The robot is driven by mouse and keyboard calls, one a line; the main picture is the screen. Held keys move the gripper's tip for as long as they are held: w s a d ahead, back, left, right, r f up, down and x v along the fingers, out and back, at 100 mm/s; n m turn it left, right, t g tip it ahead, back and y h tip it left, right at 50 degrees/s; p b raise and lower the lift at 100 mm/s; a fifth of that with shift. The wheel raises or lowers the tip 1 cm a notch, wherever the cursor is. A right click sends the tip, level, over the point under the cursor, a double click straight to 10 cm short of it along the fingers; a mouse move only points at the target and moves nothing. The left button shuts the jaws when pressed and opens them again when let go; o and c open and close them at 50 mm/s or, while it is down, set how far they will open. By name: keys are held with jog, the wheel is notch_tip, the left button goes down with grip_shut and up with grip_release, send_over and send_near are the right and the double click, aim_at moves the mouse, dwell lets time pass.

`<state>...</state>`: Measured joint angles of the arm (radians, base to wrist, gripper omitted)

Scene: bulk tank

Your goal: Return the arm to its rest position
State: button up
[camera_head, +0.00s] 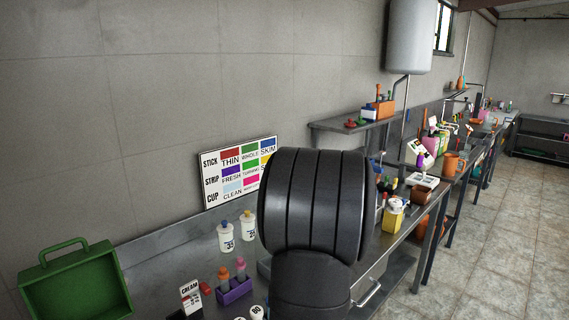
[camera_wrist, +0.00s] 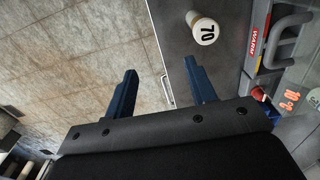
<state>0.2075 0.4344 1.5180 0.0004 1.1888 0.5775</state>
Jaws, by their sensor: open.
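My gripper (camera_wrist: 160,66) shows in the wrist view, with its two blue fingers wide apart and nothing between them. The fingers lie over the edge of the metal bench, with the tiled floor below on the left. A white bottle marked 70 (camera_wrist: 203,28) stands on the bench beyond the right finger, apart from it. In the head view my dark arm (camera_head: 312,205) rises in front of the bench. The gripper itself cannot be made out there.
A green case (camera_head: 75,284), white bottles (camera_head: 226,236) and a purple rack (camera_head: 234,291) stand on the bench left of my arm. A colour chart (camera_head: 240,171) leans at the wall. A yellow container (camera_head: 393,214) stands to the right. The floor (camera_head: 480,265) is clear.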

jog(key=s+d+r, duration=0.3)
jog(key=d, duration=0.1)
jog(key=s+a+r, duration=0.1)
jog(key=a+r, duration=0.1)
jog(key=a, duration=0.8)
jog(key=a+r, duration=0.2)
jog(key=a, duration=0.9)
jog(key=s+a+r, duration=0.1)
jog(key=s+a, duration=0.4)
jog(key=a, duration=0.3)
jog(key=s+a+r, duration=0.2)
jog(key=s+a, duration=0.4)
jog(key=a, duration=0.3)
jog(key=shift+a+r, duration=0.2)
jog(key=shift+r, duration=0.05)
